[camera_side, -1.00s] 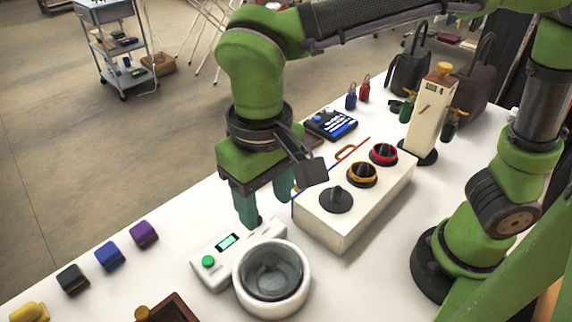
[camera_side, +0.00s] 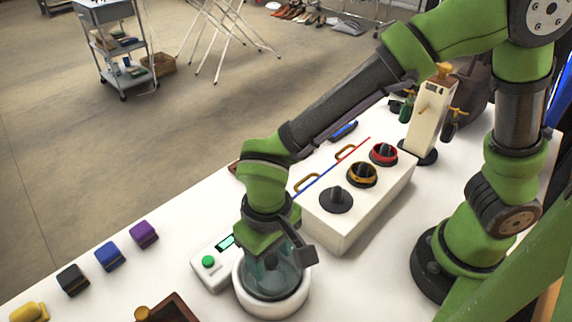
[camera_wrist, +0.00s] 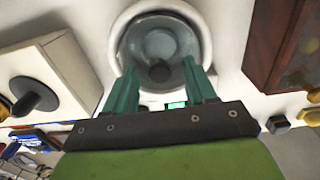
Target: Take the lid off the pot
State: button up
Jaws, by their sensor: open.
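The pot (camera_side: 240,295) is a round white vessel near the front of the white table. It also shows in the wrist view (camera_wrist: 121,33). A grey, see-through lid (camera_wrist: 158,40) sits inside its rim, with a dark round knob (camera_wrist: 160,73) on it. My gripper (camera_side: 271,262) points down over the pot and partly hides the lid in the side view. In the wrist view its teal fingers (camera_wrist: 160,70) are spread, one on each side of the knob. I cannot tell whether they touch the lid.
A white console with a green button (camera_side: 208,262) stands close beside the pot. A white box with dials (camera_side: 345,225) is behind it to the right. Coloured blocks (camera_side: 109,256) line the left edge.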

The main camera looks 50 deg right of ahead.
jog(key=shift+c, duration=0.4)
grip_shut()
